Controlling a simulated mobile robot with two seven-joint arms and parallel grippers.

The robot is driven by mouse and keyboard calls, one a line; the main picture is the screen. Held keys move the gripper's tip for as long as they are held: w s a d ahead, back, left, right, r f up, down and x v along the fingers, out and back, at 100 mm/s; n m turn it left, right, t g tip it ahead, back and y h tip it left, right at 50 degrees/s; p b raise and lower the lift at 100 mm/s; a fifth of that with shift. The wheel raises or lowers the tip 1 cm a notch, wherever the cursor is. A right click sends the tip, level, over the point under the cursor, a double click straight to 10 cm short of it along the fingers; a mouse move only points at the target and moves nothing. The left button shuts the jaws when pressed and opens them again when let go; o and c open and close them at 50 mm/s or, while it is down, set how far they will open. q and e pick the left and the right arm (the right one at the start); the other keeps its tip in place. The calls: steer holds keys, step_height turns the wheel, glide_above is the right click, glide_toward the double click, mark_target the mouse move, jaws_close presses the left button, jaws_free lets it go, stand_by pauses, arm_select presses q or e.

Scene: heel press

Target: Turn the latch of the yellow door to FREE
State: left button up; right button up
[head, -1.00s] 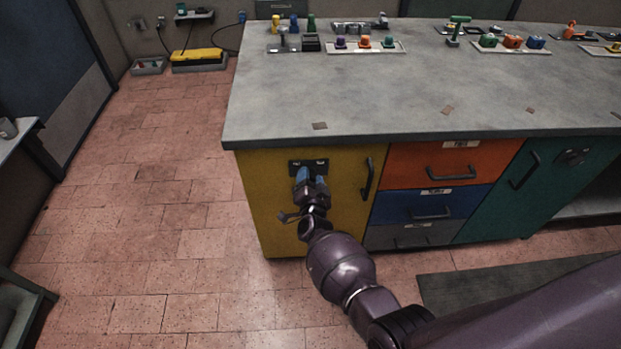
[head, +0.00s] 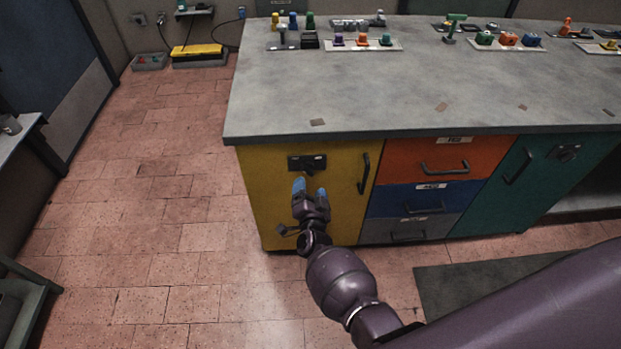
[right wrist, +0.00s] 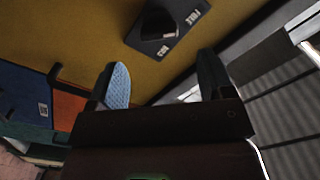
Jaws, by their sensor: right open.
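The yellow door (head: 345,205) is the left front of the workbench. Its latch (head: 307,163) is a dark plate with a knob near the top of the door. In the right wrist view the latch plate (right wrist: 178,38) carries a dark knob (right wrist: 158,22) and two white labels. One label reads FREE; the other is too small to read surely. I cannot tell which label the knob points to. My right gripper (head: 310,189) is open and empty just below and in front of the latch, apart from it. Its blue-padded fingers also show in the right wrist view (right wrist: 163,72). My left gripper is out of view.
The yellow door has a dark vertical handle (head: 364,174) right of the latch. Orange (head: 410,150), blue (head: 395,201) and grey drawers and a teal door (head: 500,205) follow to the right. The worktop (head: 330,95) overhangs the latch. The floor at left is clear.

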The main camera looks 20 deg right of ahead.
steer(key=shift+p+v, duration=0.5)
steer(key=shift+v, duration=1.8)
steer(key=w+a+r+n+y, duration=0.2)
steer(key=w+r+n+y, duration=0.1)
steer(key=r+n+y, duration=0.15)
steer(key=s+d+r+n+g+y, duration=0.2)
steer(key=s+d+r+n, duration=0.1)
steer(key=s+n, duration=0.2)
steer(key=s+d+n+g, duration=0.2)
steer(key=s+d, duration=0.2)
steer(key=s, duration=0.8)
steer(key=s+d+f+n+g+h+p, duration=0.1)
steer(key=s+d, duration=0.4)
steer(key=s, duration=0.8)
steer(key=shift+s+f+n+g, duration=0.25)
steer(key=shift+n+g, duration=0.1)
steer(key=shift+g, duration=0.35)
